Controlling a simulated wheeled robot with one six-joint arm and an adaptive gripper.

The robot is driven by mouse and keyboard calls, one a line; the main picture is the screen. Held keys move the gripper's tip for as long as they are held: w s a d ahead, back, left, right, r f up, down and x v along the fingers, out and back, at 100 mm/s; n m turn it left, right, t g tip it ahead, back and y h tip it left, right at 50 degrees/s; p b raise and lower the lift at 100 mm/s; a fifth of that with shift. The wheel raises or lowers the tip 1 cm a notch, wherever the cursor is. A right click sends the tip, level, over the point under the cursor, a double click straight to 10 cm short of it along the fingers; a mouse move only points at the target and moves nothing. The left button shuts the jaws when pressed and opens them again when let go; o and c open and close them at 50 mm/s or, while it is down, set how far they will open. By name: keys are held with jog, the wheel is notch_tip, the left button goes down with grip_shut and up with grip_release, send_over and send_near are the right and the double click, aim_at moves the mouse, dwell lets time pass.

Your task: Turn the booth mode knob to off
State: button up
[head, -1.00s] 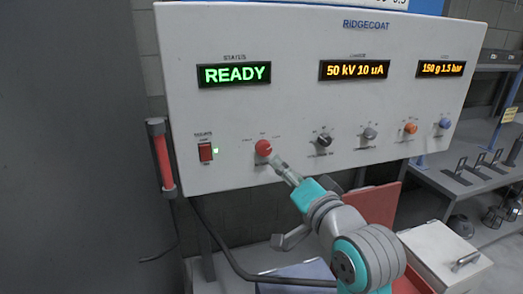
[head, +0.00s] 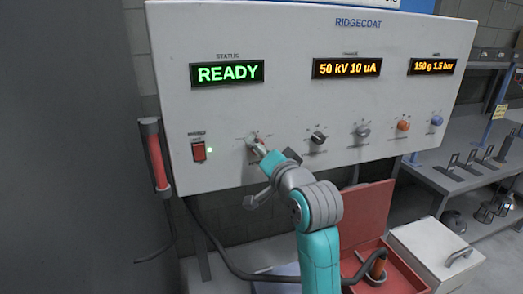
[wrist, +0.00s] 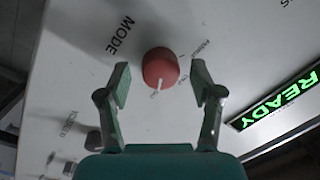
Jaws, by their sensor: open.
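The mode knob (wrist: 160,67) is red and round with a white pointer line, on the pale panel beside the printed word MODE in the wrist view. Its pointer aims toward the bottom of that view, at a small label too blurred to read. My gripper (wrist: 160,75) is open, with one finger to either side of the knob and gaps visible between fingers and knob. In the head view my gripper (head: 264,153) covers most of the knob (head: 252,139) from the lower right. Contact cannot be told there.
The panel (head: 290,105) has a red rocker switch (head: 199,151) at left and a black knob (head: 318,138), grey knob (head: 363,130), orange knob (head: 403,125) and blue knob (head: 436,120) at right. The status display (head: 227,73) reads READY. A red bin (head: 405,285) stands below.

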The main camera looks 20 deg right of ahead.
jog(key=shift+c, duration=0.2)
jog(key=c, duration=1.1)
jog(key=n, duration=0.5)
jog(key=n+g, duration=0.1)
jog(key=n, duration=0.5)
jog(key=shift+a+r+h, duration=0.15)
jog(key=shift+h, duration=0.25)
